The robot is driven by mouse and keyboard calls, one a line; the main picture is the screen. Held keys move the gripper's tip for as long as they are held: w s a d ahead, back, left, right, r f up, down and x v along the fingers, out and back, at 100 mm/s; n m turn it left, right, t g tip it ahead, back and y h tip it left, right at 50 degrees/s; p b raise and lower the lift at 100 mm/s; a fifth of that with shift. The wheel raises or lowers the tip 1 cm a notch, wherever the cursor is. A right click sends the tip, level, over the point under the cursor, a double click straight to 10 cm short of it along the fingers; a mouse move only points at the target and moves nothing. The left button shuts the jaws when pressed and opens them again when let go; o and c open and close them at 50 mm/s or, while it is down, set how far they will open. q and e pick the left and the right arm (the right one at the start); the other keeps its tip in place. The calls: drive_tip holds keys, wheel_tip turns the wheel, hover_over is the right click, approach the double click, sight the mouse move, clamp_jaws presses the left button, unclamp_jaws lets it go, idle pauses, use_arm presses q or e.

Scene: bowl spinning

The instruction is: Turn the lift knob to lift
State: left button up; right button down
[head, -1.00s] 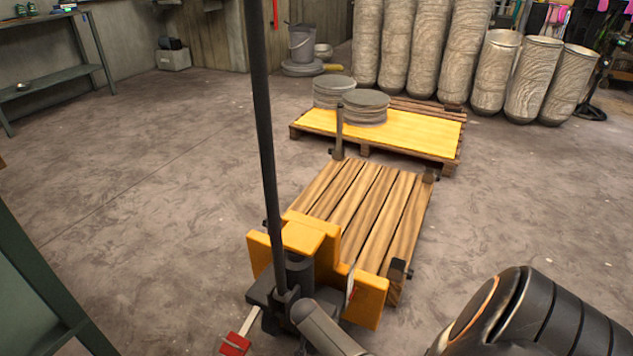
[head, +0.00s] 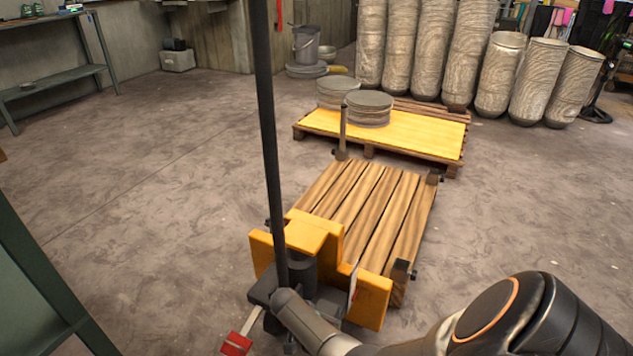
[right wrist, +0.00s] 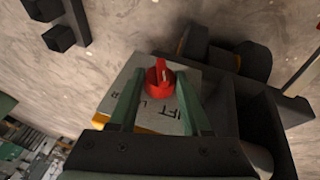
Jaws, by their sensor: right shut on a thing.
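The red lift knob (right wrist: 160,78) sits on a light grey plate (right wrist: 149,105) marked with dark letters, partly legible as "LIFT". In the right wrist view, the green fingers of my right gripper (right wrist: 159,74) stand on either side of the knob and are shut on it. In the head view, a pallet jack with an orange body (head: 313,233) and a tall dark post (head: 268,140) stands at the lower middle. My right arm reaches the base of the post there; its gripper and the knob are hidden. My left gripper is not in view.
A slatted wooden pallet (head: 371,208) lies at the jack's far side. Behind it, a yellow-topped pallet (head: 420,133) carries stacked grey discs (head: 369,106). A lever with a red end (head: 236,344) sticks out low at the jack's left.

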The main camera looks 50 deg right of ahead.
drive_tip(key=shift+c, duration=1.8)
unclamp_jaws()
use_arm(q)
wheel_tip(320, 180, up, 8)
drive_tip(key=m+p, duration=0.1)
drive_tip(key=p, duration=0.6)
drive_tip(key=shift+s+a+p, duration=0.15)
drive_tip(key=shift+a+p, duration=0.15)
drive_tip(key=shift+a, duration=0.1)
use_arm(e)
drive_tip(key=v, duration=1.2)
drive_tip(key=shift+a+r, duration=0.15)
drive_tip(key=shift+r, duration=0.05)
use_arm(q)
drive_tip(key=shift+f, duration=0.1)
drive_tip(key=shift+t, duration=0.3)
